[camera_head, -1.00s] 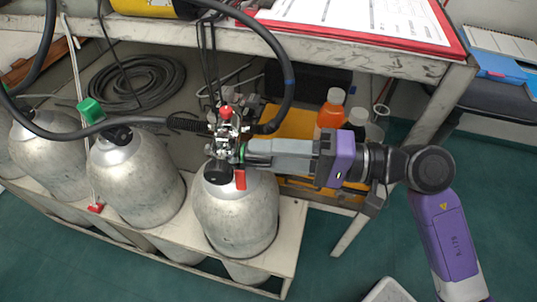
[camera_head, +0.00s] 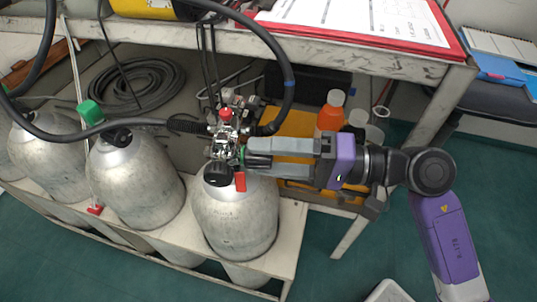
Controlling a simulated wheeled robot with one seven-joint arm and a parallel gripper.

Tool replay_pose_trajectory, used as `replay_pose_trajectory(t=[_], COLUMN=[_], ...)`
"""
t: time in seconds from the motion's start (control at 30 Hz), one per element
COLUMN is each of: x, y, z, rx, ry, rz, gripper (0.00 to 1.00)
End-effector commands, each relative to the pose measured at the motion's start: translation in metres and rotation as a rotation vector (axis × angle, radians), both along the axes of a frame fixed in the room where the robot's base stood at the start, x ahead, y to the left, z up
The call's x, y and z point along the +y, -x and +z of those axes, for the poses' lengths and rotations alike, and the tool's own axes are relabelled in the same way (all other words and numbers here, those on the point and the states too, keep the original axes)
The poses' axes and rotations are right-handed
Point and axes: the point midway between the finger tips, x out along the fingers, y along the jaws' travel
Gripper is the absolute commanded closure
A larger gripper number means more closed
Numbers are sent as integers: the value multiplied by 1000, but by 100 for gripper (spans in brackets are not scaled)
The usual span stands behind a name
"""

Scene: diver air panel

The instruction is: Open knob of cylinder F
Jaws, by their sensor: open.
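The nearest, right-hand grey cylinder (camera_head: 236,218) stands in a rack. No letter on it is legible, so I cannot confirm that it is F. A metal valve assembly with a red cap (camera_head: 226,114) sits on its top. A small dark knob with a green edge (camera_head: 258,159) shows at the valve's right side. My gripper (camera_head: 253,156) reaches in from the right. It is open, with one finger above the knob and one below it. Finger contact with the knob cannot be told. A red tag (camera_head: 240,181) hangs just below the fingertips.
More grey cylinders (camera_head: 136,184) stand to the left, one with a green cap (camera_head: 90,112). A black hose (camera_head: 288,85) arches over the valve. A bench (camera_head: 395,70) overhangs behind. Orange-and-white bottles (camera_head: 330,115) stand behind my gripper.

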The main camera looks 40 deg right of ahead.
Motion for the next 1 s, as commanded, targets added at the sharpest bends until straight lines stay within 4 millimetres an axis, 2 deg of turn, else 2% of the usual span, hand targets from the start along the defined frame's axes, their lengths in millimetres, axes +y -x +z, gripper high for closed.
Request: replay_pose_trajectory(t=[0.13, 0.5, 0.7, 1.0], x=[-10, -48, -54, -54], y=[9, 49, 56, 56], z=[0, 2, 2, 3], rx=[2, 4, 1, 1], ry=[2, 1, 1, 1], rz=[-4, -4, 0, 0], gripper=[41, 41, 41, 41])
